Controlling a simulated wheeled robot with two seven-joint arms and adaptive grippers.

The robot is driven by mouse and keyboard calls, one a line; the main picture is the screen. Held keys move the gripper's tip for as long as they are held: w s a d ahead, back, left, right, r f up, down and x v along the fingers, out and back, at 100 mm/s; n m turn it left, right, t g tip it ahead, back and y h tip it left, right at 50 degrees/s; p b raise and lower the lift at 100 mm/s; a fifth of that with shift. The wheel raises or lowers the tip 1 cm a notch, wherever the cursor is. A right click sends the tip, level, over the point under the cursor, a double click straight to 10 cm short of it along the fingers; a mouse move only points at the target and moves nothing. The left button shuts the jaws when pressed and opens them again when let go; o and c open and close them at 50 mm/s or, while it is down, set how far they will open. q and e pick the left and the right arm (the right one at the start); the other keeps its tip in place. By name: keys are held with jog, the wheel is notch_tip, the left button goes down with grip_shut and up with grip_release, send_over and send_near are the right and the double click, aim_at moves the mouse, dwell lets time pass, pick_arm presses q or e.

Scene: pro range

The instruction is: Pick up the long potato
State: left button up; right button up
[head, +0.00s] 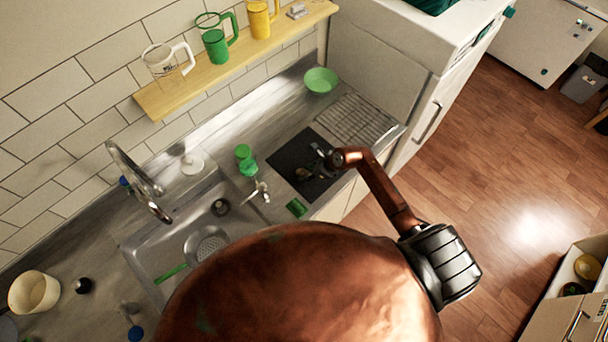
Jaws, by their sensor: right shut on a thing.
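A small brown, long potato-like thing (302,173) is at the dark square board (290,152) on the counter, right of the sink. My right gripper (313,167) reaches over the board from the right, with its fingers at this brown thing. It is shut on it; the fingers and the thing are small and dark here, so the exact contact is hard to see. I cannot tell whether the thing still touches the board. My left gripper is not in view.
The sink (165,240) with a tap (140,180) is left of the board. Green containers (246,160) and a green block (297,208) stand close by. A green bowl (321,80) and a wire rack (357,118) are behind. A shelf (190,82) holds mugs.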

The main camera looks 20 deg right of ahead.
jog(key=c, duration=0.4)
jog(key=shift+r, duration=0.1)
